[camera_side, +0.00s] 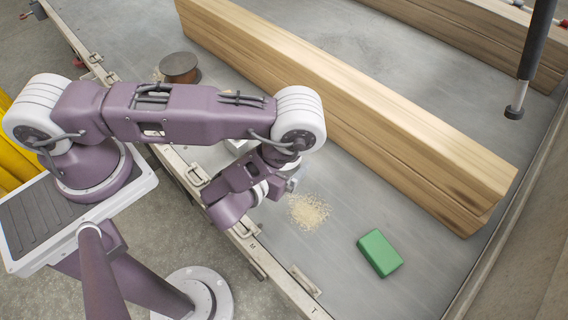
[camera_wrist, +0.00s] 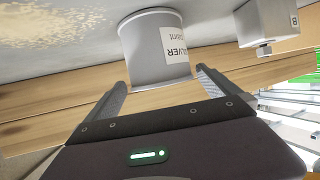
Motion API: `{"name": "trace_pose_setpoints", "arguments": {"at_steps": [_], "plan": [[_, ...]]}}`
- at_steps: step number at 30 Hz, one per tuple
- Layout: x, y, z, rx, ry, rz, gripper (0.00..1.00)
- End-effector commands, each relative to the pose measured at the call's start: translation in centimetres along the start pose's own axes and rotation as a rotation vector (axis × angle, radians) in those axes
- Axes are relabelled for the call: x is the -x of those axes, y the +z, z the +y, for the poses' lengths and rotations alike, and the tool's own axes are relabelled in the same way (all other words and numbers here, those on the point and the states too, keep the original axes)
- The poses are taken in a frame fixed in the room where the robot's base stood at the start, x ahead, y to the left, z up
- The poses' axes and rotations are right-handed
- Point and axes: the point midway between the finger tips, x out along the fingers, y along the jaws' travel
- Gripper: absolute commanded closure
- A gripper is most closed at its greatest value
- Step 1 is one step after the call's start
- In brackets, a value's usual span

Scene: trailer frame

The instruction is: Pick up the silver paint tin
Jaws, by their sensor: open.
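The silver paint tin (camera_wrist: 150,52) is a grey cylinder with a white label reading "SILVER Paint", in the upper middle of the wrist view. My gripper (camera_wrist: 162,79) is open, with one dark finger on each side of the tin's lower end in that picture. No contact between the fingers and the tin is clear, and I cannot tell how far the tin reaches between them. In the side view my arm hides most of the gripper area, and I cannot make out the tin there.
A grey box marked B (camera_wrist: 268,22) stands right of the tin in the wrist view. Long timber beams (camera_side: 350,110) lie along the metal bed.

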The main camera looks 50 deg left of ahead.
Motion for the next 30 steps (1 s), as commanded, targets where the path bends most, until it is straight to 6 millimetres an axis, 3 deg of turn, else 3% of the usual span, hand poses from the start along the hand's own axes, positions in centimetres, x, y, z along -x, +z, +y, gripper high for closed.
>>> {"name": "trace_pose_setpoints", "arguments": {"at_steps": [6, 14, 28, 30], "plan": [[-3.9, 0.0, -0.3, 0.003, -0.002, 0.002, 0.00], [-4.4, 0.0, -0.2, 0.000, 0.000, -0.001, 0.00], [-4.4, 0.0, -0.2, 0.001, 0.000, 0.000, 0.90], [-4.4, -0.1, -0.2, 0.001, 0.000, 0.002, 0.91]]}}
